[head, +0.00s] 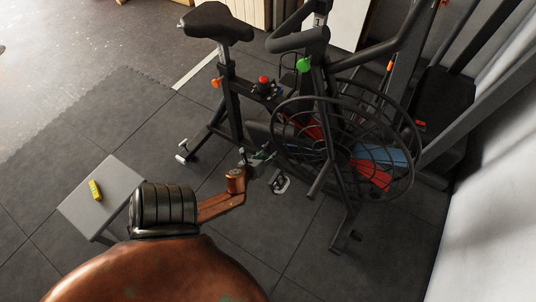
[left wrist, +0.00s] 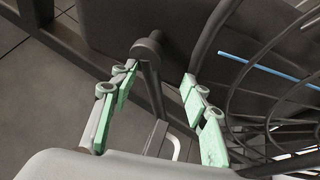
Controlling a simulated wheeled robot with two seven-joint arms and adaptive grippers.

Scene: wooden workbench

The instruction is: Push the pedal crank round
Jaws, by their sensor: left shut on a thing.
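The exercise bike (head: 238,95) stands on the dark floor, with its black spoked fan wheel (head: 345,150) toward the right. My left gripper (head: 258,160) is at the near side of the bike, low beside the wheel. In the left wrist view the dark pedal crank (left wrist: 151,82) runs down from its round hub (left wrist: 148,47) between the green-padded fingers of my left gripper (left wrist: 160,90). The left gripper is shut on the crank. A pedal (head: 280,183) shows just right of the gripper. The crank is mostly hidden in the head view. My right gripper is out of view.
A grey low bench (head: 105,195) with a small yellow object (head: 95,190) is at the left. A dark gym frame (head: 470,105) and a white wall (head: 490,210) bound the right side. Floor in front of the bike is clear.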

